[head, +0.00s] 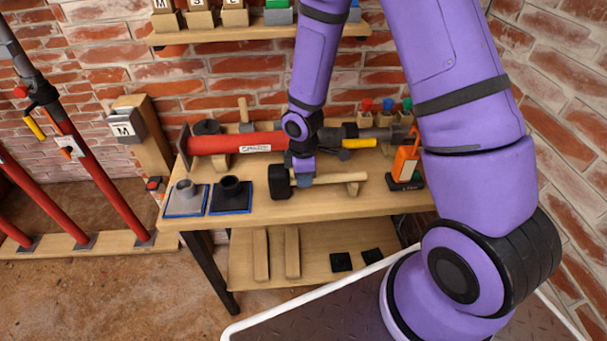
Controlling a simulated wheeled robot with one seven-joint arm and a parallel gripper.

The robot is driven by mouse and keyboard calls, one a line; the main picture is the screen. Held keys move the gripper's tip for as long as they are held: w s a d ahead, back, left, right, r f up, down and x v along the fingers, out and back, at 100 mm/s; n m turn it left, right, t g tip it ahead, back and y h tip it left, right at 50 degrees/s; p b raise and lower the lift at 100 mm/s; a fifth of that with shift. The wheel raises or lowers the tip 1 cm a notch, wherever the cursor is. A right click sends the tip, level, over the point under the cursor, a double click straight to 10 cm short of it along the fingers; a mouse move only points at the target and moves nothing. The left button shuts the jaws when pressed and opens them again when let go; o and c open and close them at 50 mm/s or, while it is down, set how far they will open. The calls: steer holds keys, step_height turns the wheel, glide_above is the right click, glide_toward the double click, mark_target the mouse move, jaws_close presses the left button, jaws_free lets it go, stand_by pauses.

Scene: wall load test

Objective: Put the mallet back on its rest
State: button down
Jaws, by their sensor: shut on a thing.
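The mallet has a black head (279,182) and a pale wooden handle (335,179). It lies level, at or just above the front of the wooden workbench top (330,207), head to the left. My gripper (304,178) reaches down from above and is shut on the handle close to the head. A small wooden block (352,188), perhaps part of the rest, shows under the handle's right end. I cannot tell whether the handle touches it. My gripper hides part of the handle and what lies beneath it.
A red tube prop (235,142) lies behind the mallet. A shelf (230,36) with bins hangs above.

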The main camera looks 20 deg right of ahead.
steer(key=shift+f, duration=0.25)
steer(key=shift+c, duration=1)
jaws_free()
steer(key=shift+r, duration=0.15)
steer(key=shift+r, duration=3.9)
